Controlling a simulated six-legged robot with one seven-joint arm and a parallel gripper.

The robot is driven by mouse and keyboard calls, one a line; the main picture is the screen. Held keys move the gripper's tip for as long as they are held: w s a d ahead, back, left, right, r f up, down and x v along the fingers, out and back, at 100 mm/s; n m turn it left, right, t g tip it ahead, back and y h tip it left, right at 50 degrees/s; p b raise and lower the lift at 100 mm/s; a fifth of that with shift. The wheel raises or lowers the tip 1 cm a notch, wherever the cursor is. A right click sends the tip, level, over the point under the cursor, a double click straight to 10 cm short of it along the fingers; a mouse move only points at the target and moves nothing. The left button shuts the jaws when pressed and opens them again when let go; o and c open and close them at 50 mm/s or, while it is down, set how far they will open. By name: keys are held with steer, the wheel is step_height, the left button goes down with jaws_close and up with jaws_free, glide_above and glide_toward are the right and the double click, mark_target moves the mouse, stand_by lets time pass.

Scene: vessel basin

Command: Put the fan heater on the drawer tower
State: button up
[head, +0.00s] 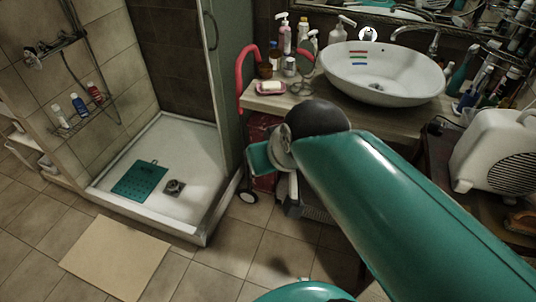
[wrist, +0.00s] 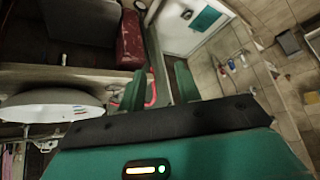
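The fan heater (head: 492,155), a cream-white box with a dark round grille, stands on a dark surface at the right of the head view. The green arm passes in front of its lower left, apart from it in the picture. My gripper (wrist: 160,88) shows two green fingers spread apart with nothing between them in the wrist view. In the head view the arm's end hangs below the basin counter, left of the heater, with the fingers partly hidden. I cannot clearly make out a drawer tower in either view.
A white basin (head: 385,72) stands on a counter (head: 275,102) with bottles and a soap dish. A red wheeled object (head: 262,150) with a pink handle stands below. The shower tray (head: 205,140) is at left. Open tiled floor with a beige mat (head: 115,257) lies in front.

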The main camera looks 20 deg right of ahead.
steer(key=o, duration=0.5)
steer(key=s+f, duration=0.1)
steer(key=s+f+g, duration=0.1)
steer(key=s, duration=0.1)
steer(key=shift+d+h, duration=0.15)
steer(key=shift+h, duration=0.15)
steer(key=o, duration=0.8)
steer(key=shift+c, duration=0.2)
steer(key=shift+o, duration=1.1)
steer(key=shift+w+d+r, duration=0.1)
steer(key=w+d+r+m+g+h, duration=0.1)
steer(key=w+d+r+m, duration=0.15)
steer(key=d, duration=0.45)
steer(key=w+d+r+m+g+h, duration=0.1)
steer(key=w+d+r+m, duration=0.1)
steer(key=d+m, duration=0.3)
steer(key=m+g+h, duration=0.5)
steer(key=m+g, duration=0.5)
steer(key=m, duration=0.9)
glide_toward(523, 126)
steer(key=w+d, duration=0.2)
steer(key=shift+n, duration=0.25)
steer(key=x, duration=1.2)
steer(key=shift+s+d+f, duration=0.1)
steer(key=shift+d+f, duration=0.1)
steer(key=shift+d, duration=0.05)
